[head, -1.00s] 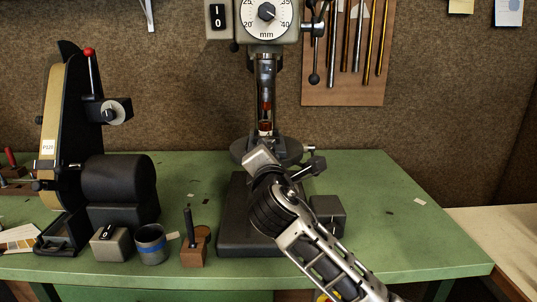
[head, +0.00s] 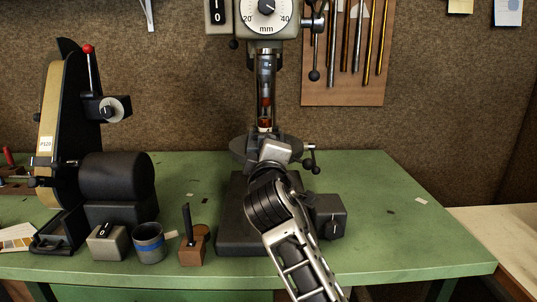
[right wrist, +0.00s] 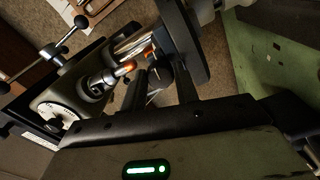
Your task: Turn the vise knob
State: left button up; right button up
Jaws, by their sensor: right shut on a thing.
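My right gripper (right wrist: 162,84) is shut on a small dark rounded knob (right wrist: 158,76), which looks like the vise knob, just beside the round drill table. Its two dark fingers stand on either side of the knob in the right wrist view. In the head view my right wrist covers the fingertips, the knob and any vise body. The drill press's round table (head: 240,148) shows partly behind the wrist, and its dark plate (right wrist: 188,40) is close to the fingers in the right wrist view. My left gripper is not in view.
A lever with ball ends (head: 313,158) sticks out right of my wrist. A belt sander (head: 62,130), a grey switch box (head: 109,242) and a cup (head: 149,241) stand left.

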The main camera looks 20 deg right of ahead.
jog(key=m+b, duration=0.1)
jog(key=m, duration=0.5)
jog(key=shift+a+f+m, duration=0.1)
jog(key=shift+a+m, duration=0.05)
jog(key=shift+m, duration=0.15)
jog(key=shift+b, duration=0.3)
jog(key=o, duration=1)
jog(key=shift+c, duration=0.2)
